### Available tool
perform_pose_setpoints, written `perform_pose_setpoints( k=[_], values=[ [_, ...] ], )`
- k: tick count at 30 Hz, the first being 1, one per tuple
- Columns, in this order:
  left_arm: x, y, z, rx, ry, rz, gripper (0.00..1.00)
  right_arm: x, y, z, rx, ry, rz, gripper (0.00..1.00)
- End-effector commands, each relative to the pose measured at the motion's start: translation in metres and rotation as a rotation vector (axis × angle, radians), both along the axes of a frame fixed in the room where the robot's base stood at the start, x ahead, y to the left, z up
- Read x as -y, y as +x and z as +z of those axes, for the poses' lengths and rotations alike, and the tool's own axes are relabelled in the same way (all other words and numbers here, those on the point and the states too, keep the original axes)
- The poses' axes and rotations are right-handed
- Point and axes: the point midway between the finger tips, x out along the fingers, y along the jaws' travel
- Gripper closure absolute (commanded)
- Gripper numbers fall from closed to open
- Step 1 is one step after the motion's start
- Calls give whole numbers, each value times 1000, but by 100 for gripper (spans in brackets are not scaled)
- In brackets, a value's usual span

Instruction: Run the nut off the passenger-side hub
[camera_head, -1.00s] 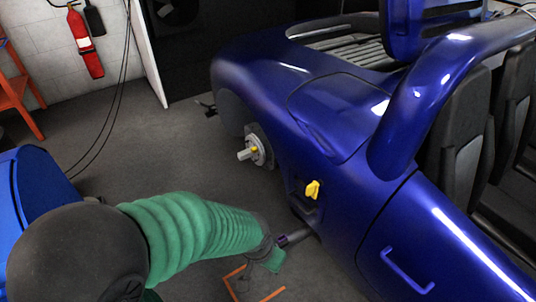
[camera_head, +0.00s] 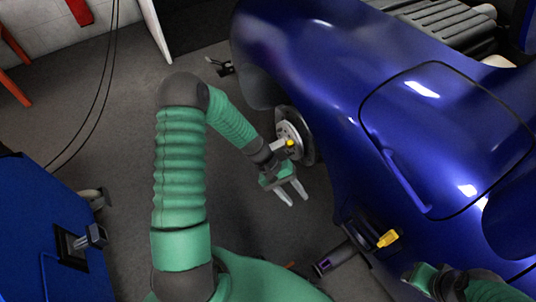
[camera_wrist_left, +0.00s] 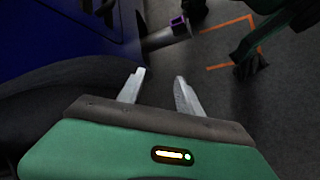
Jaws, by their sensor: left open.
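The hub (camera_head: 290,137) is a pale metal disc on the side of the blue car. A grey stub sticks out of it, with a small yellow piece (camera_head: 290,143) beside the stub. I cannot tell which part is the nut. My left gripper (camera_head: 288,194) is open and empty, just below and apart from the hub, fingers pointing down-right. Its two fingers also show apart in the left wrist view (camera_wrist_left: 158,90), with nothing between them; the hub is not clear there. My right arm's green and dark end is at the lower right; its fingers are not discernible.
A pipe with a purple-rimmed end (camera_head: 325,266) sticks out below the car body. A yellow handle (camera_head: 388,238) is on the car's side. A blue cabinet (camera_head: 45,220) stands at the left. Orange floor lines (camera_wrist_left: 232,66) show in the wrist view.

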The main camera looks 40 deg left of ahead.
Motion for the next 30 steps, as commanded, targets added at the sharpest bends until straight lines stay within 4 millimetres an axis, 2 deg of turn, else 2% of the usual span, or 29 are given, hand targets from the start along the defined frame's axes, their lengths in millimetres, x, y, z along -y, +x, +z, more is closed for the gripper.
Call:
perform_pose_setpoints(
  k=[1,2,4,6,9,12,13,17,25,30],
  values=[
    [-8,17,-23,8,-138,134,58,0,0,-8,0,0,0,56],
    [-13,31,-31,26,-222,215,58,0,0,-10,0,0,0,56],
    [-37,63,-44,90,-410,420,58,0,0,-15,0,0,1,56],
    [-73,91,-52,174,-565,622,58,0,0,-19,0,0,1,56],
    [-131,111,-63,293,-719,873,58,0,0,-23,0,0,1,56],
    [-172,116,-69,374,-797,1026,58,0,0,-24,0,0,1,56],
    [-179,116,-70,388,-808,1052,58,0,0,-25,0,0,1,56],
    [-187,121,-73,409,-824,1089,58,0,0,-27,0,0,1,56],
    [-171,157,-77,402,-823,1084,58,0,0,-45,0,0,1,56],
    [-162,178,-75,401,-822,1084,58,0,0,-48,0,0,1,56]
  ],
)
